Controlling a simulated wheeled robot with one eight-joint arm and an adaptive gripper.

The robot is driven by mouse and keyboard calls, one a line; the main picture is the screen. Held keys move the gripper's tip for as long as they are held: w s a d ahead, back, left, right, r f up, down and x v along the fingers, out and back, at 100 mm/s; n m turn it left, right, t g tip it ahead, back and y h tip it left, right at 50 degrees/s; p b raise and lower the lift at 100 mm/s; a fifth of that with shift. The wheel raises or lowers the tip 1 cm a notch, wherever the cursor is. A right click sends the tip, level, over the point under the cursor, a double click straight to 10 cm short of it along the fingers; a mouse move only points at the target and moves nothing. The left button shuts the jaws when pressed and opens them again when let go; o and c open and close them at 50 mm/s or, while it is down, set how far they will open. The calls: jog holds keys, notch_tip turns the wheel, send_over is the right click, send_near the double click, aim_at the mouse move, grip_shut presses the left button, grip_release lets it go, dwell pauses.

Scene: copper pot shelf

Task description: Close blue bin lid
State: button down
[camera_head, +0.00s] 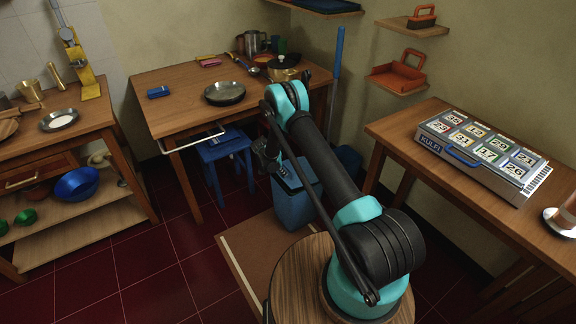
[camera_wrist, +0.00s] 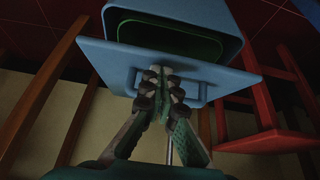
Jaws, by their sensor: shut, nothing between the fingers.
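The blue bin (camera_head: 292,207) stands on the floor below the tables, partly hidden behind my arm in the head view. In the wrist view the bin (camera_wrist: 226,28) is open at the top of the picture, with a dark green inside. Its flat blue lid (camera_wrist: 105,58) is open and tilted out from the rim, with a handle on its face. My gripper (camera_wrist: 163,82) is shut and empty, its fingertips at the lid's handle; I cannot tell whether they touch. In the head view my gripper (camera_head: 268,152) is dark and small beside the bin.
A blue stool (camera_head: 224,152) stands left of the bin under the wooden table (camera_head: 175,90). A red frame (camera_wrist: 270,125) is right of the lid in the wrist view. A table with a kulfi box (camera_head: 485,150) stands at right. The red tiled floor at left is clear.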

jog(key=shift+s+a+f, duration=0.1)
jog(key=shift+a+f, duration=0.1)
jog(key=shift+f, duration=0.45)
jog(key=shift+s+a+f, duration=0.15)
jog(key=shift+f, duration=0.55)
jog(key=shift+s+a+f, duration=0.1)
jog(key=shift+a+f, duration=0.1)
jog(key=shift+f, duration=0.45)
